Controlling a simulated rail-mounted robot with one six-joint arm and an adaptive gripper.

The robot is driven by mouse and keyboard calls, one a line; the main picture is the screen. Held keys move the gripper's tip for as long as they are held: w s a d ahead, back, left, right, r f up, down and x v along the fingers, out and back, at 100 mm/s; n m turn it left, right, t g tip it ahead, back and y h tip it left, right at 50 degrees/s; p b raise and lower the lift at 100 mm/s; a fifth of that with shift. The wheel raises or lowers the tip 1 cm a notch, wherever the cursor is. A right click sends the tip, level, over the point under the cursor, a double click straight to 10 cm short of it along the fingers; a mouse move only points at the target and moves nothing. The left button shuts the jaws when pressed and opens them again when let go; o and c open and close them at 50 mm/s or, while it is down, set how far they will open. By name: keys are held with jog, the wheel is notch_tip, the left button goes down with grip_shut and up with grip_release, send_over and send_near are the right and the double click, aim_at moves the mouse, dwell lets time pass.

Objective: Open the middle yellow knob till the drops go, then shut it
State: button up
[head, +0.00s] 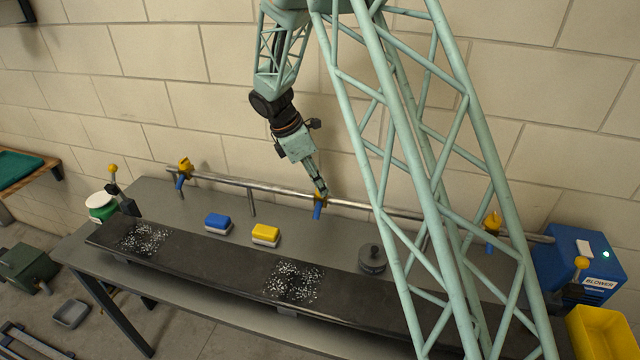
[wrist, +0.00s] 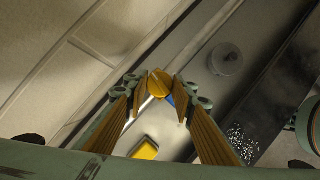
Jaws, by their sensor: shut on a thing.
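The middle yellow knob (head: 320,198) sits on a metal pipe (head: 268,187) along the wall, above a blue nozzle (head: 317,212). My gripper (head: 321,190) reaches down to it from above. In the wrist view my gripper (wrist: 158,88) has its fingers on both sides of the round yellow knob (wrist: 159,84), shut on it. White drops (head: 292,281) cover a patch of the dark panel (head: 200,246) in front of the middle nozzle. Another patch of drops (head: 144,238) lies on the panel's left part. Part of the panel's right side is hidden behind my arm.
Other yellow knobs stand on the pipe at left (head: 185,163) and right (head: 492,220). A blue sponge (head: 218,223), a yellow sponge (head: 265,235) and a dark round weight (head: 372,259) stand on the bench. A blue blower box (head: 580,262) with a green light stands at right.

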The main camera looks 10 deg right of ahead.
jog(key=m, duration=0.1)
jog(key=m+g+p, duration=0.1)
jog(key=m, duration=0.1)
jog(key=m+g, duration=0.1)
jog(key=m, duration=0.1)
jog(key=shift+w+y, duration=0.25)
jog(key=shift+y, duration=0.05)
jog(key=m, duration=0.2)
jog(key=m+g+y+p, duration=0.1)
jog(key=m, duration=0.2)
jog(key=shift+d+g, duration=0.1)
jog(key=shift+g, duration=0.2)
jog(key=o, duration=0.8)
jog(key=shift+o, duration=0.2)
jog(key=v, duration=0.7)
jog(key=shift+r, duration=0.25)
